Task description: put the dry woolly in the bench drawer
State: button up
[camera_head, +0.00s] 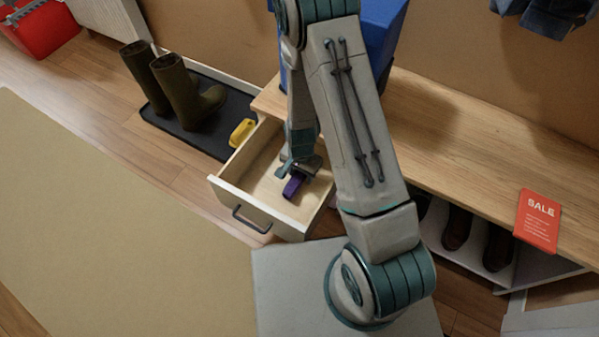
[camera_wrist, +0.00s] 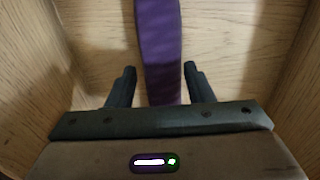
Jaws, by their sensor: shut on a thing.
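The bench drawer (camera_head: 232,196) is pulled open at the left end of the bench. A narrow purple thing, which I take to be the woolly (camera_head: 293,187), is inside the drawer's outline. My gripper (camera_head: 297,171) reaches down into the drawer and is shut on the purple woolly. In the wrist view the purple woolly (camera_wrist: 158,40) runs as a long strip between the fingers of my gripper (camera_wrist: 157,84), over the pale wooden floor of the drawer (camera_wrist: 225,45). Whether the woolly touches the drawer floor I cannot tell.
Dark boots (camera_head: 181,92) stand on a black tray (camera_head: 190,136) left of the drawer, with a yellow thing (camera_head: 242,131) at the tray's edge. The wooden bench top (camera_head: 470,135) carries a red SALE sign (camera_head: 538,220). Shoes (camera_head: 457,229) sit underneath. A blue box (camera_head: 381,30) is behind my arm.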

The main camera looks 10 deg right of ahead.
jog(key=shift+f, duration=0.2)
jog(key=o, duration=1)
notch_tip(320, 180, up, 26)
jog(key=s+d+n+p, duration=0.3)
jog(key=n+p, duration=0.1)
jog(key=p, duration=0.1)
jog(key=s+d+r+n+t, duration=0.1)
jog(key=s+d+r+n, duration=0.2)
jog(key=s+r, duration=0.6)
jog(key=shift+s+d+r+n, duration=0.2)
jog(key=shift+d+r+n, duration=0.3)
jog(key=shift+r, duration=0.5)
jog(key=shift+d, duration=0.1)
